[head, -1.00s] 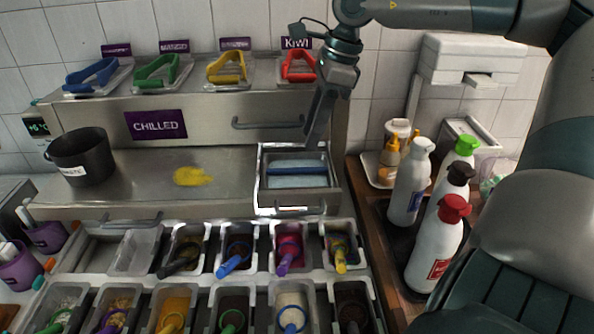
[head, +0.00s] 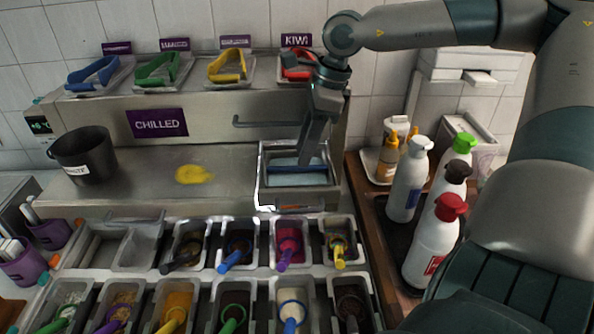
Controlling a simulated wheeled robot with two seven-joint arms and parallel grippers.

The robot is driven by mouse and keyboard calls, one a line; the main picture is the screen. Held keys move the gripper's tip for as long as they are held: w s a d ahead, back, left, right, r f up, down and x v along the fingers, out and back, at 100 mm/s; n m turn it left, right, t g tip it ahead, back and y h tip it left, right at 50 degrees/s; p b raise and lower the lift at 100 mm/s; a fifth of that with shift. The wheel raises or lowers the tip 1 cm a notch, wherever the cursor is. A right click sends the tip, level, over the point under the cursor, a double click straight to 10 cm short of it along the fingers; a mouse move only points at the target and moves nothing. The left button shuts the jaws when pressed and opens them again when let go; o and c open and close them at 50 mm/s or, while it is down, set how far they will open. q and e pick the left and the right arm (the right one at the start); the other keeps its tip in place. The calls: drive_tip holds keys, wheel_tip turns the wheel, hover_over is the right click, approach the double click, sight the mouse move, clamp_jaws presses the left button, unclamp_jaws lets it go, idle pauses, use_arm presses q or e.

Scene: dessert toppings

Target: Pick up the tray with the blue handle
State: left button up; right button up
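The tray with the blue handle (head: 290,181) sits in a metal-framed opening at the right end of the steel counter. Its blue handle (head: 285,169) is a dark bar lying across the tray. My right gripper (head: 305,162) comes down from above, and its tip is at or just above the handle's right half, hiding part of it. Its fingers overlap from this angle, so I cannot tell whether they are open, or whether they touch the handle. My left gripper is not in view.
Coloured tongs on small trays, such as the blue tongs (head: 93,73), line the shelf behind. A black pot (head: 84,156) stands at left. Several topping tubs fill the front. Bottles, one red-capped (head: 436,240), stand at right. A yellow spill (head: 194,174) marks the counter.

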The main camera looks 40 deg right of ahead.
sight(297, 172)
drive_tip(key=shift+p+x, duration=0.75)
drive_tip(key=shift+x, duration=1.2)
drive_tip(key=shift+w, duration=0.1)
clamp_jaws()
